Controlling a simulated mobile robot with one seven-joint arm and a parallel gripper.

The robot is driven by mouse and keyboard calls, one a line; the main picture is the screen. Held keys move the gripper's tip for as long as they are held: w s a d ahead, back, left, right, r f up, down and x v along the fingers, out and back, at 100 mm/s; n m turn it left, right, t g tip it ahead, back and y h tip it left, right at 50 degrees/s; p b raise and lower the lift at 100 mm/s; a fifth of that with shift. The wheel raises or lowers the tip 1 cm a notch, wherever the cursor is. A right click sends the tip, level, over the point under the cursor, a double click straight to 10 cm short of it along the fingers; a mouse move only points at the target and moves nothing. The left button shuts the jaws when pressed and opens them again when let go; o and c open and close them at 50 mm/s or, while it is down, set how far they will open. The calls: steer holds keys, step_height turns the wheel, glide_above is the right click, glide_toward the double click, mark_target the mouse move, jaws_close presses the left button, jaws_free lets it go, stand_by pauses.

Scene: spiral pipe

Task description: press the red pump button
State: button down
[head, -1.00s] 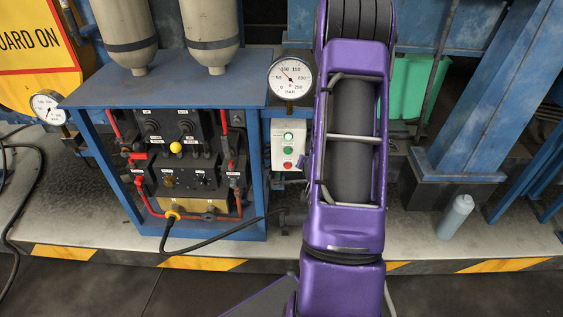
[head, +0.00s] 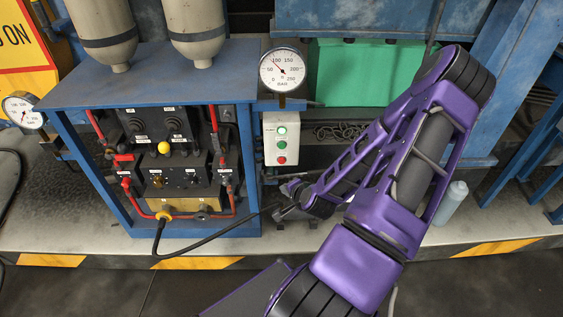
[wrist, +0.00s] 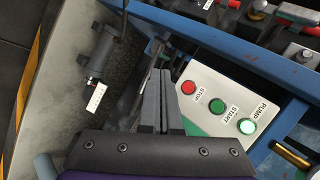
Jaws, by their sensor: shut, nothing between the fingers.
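The red button (head: 281,160) is the lowest of three round parts on a light-grey box (head: 268,152) between the blue cabinet and my arm. In the wrist view the red button (wrist: 189,87) sits beside lettering that seems to read STOP. A green button (wrist: 217,107) marked START and a lit pale-green lamp (wrist: 247,126) marked PUMP follow it on the box. My gripper (wrist: 160,74) is shut and empty. Its fingertips appear just left of the red button in the wrist view; contact does not show. In the head view my gripper is below the box, its fingers hard to make out.
A blue cabinet (head: 150,88) with red pipes and black panels stands left of the box. A pressure gauge (head: 282,70) is above the box. A black cable (head: 215,246) runs from the cabinet towards my gripper. A grey bottle (head: 452,203) stands behind my arm.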

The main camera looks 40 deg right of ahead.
steer(key=w+d, duration=0.5)
steer(key=w, duration=0.2)
steer(key=shift+b, duration=0.3)
steer(key=shift+w+d, duration=0.15)
steer(key=shift+w, duration=0.05)
stand_by(1.8)
steer(key=shift+w+d, duration=0.15)
steer(key=shift+w, duration=0.05)
steer(key=shift+w+d, duration=0.25)
steer(key=shift+w, duration=0.05)
stand_by(0.9)
steer(key=shift+s+a, duration=0.5)
steer(key=shift+s, duration=0.15)
steer(key=shift+s+a, duration=0.75)
steer(key=shift+s, duration=0.3)
steer(key=shift+s+a, duration=0.7)
steer(key=shift+s, duration=0.3)
